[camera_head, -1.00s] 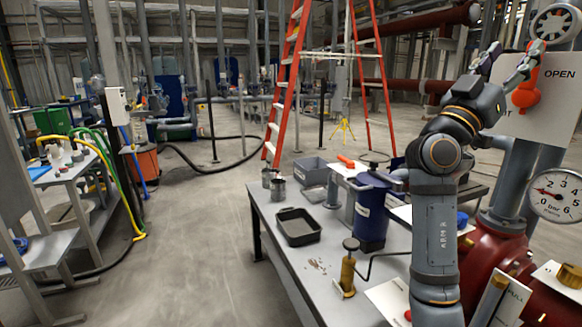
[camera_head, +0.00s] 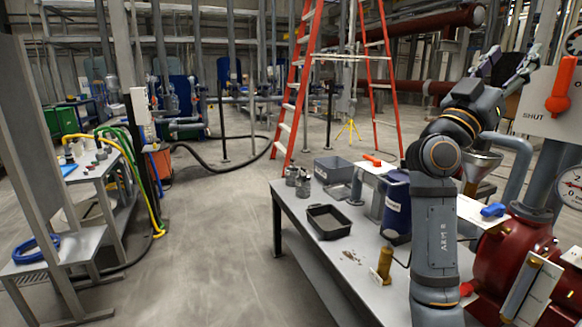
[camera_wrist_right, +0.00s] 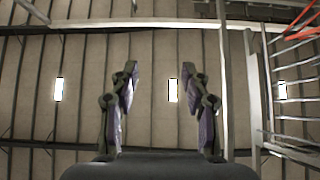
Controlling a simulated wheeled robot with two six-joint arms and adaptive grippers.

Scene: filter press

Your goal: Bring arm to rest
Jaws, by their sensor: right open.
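My right arm (camera_head: 437,235) stands raised at the right of the head view, its forearm angled up and to the right. My right gripper (camera_head: 512,56) points upward with its two fingers apart and nothing between them. It is left of the red valve handle (camera_head: 563,85) in the picture, with a visible gap. In the right wrist view my right gripper (camera_wrist_right: 160,72) is open and empty, facing the ceiling. My left arm and gripper are not in view.
A grey workbench (camera_head: 300,212) holds a black tray (camera_head: 328,222), a grey bin (camera_head: 333,168), a blue container (camera_head: 397,205) and a brass cylinder (camera_head: 385,262). Red machinery (camera_head: 512,255) stands close at right. An orange ladder (camera_head: 298,85) stands behind.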

